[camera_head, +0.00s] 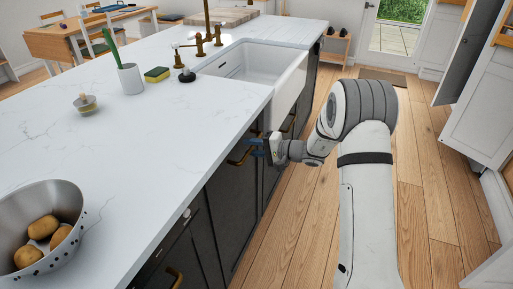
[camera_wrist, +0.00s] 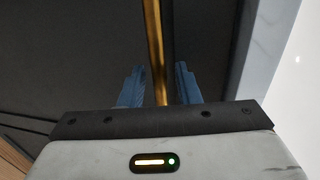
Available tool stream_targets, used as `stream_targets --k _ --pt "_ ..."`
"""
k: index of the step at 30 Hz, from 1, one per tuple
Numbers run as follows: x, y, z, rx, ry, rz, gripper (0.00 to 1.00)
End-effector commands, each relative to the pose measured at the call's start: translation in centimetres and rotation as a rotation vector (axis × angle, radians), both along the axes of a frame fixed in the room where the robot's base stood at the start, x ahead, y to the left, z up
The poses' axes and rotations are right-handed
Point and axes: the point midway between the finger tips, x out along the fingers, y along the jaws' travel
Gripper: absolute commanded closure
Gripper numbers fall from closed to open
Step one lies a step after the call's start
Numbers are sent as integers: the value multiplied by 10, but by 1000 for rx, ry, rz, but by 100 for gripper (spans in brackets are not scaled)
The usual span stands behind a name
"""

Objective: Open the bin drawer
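The dark drawer front (camera_head: 232,200) with a brass bar handle (camera_head: 238,160) is on the island's side below the white countertop, and it looks closed. My gripper (camera_head: 257,146) is at this front, by the handle, close under the counter edge. In the wrist view the brass bar (camera_wrist: 155,45) runs between the two blue fingers of my gripper (camera_wrist: 160,84). The fingers are apart, with a gap visible on each side of the bar. The dark panel (camera_wrist: 75,55) fills the background. The bar's lower end is hidden behind the gripper body.
The white countertop (camera_head: 150,130) overhangs the fronts. A white sink (camera_head: 262,68) is beyond, and a colander (camera_head: 40,225) with potatoes stands at near left. The wooden floor (camera_head: 285,235) beside the island is clear. A white cabinet door (camera_head: 480,110) stands at right.

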Motion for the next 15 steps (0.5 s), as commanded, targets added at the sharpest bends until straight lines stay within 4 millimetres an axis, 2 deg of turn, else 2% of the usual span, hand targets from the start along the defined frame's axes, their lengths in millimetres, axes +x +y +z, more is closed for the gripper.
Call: stream_targets --k 5,15 --pt "0 0 0 0 0 0 71" --pt "0 0 0 -1 1 1 99"
